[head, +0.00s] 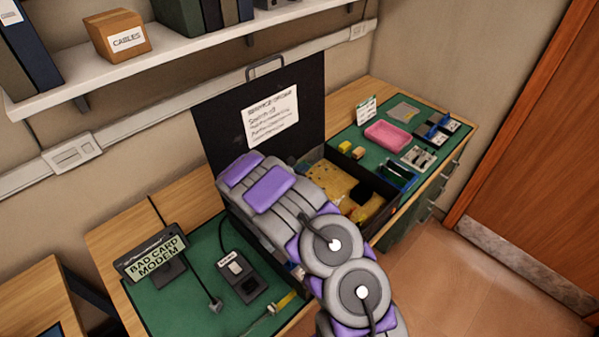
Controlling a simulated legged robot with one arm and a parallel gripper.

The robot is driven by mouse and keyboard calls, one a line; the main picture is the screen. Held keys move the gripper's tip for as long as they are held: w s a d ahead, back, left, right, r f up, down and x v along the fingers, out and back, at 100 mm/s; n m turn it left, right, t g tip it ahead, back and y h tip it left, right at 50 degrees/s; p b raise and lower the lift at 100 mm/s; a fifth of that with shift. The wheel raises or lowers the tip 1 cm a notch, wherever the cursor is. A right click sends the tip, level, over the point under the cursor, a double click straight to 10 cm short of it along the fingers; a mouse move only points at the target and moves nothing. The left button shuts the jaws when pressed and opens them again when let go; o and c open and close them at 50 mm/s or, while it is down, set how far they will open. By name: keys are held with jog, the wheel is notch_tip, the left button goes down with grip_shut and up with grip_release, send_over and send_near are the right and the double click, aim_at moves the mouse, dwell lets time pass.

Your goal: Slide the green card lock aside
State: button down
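An open black case stands on the bench, its lid (215,120) upright at the back with a white printed sheet (270,116) on it. Inside the case is a yellow-gold board (335,182) with dark parts on it. My gripper's fingers are not visible; the arm covers that area.
Right are a pink tray (388,136), small yellow blocks (350,150) and several small boards. A shelf (165,52) with a cables box (117,35) hangs above.

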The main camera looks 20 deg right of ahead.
jog(key=shift+a, duration=0.1)
jog(key=shift+w+d, duration=0.25)
jog(key=shift+d, duration=0.45)
jog(key=shift+w+d, duration=0.2)
jog(key=shift+d, duration=0.45)
jog(key=shift+a, duration=0.1)
jog(key=p+v, duration=0.2)
jog(key=v, duration=0.8)
jog(key=shift+w+a, duration=0.1)
jog(key=shift+a, duration=0.1)
jog(key=shift+d+f, duration=0.15)
jog(key=shift+d, duration=0.3)
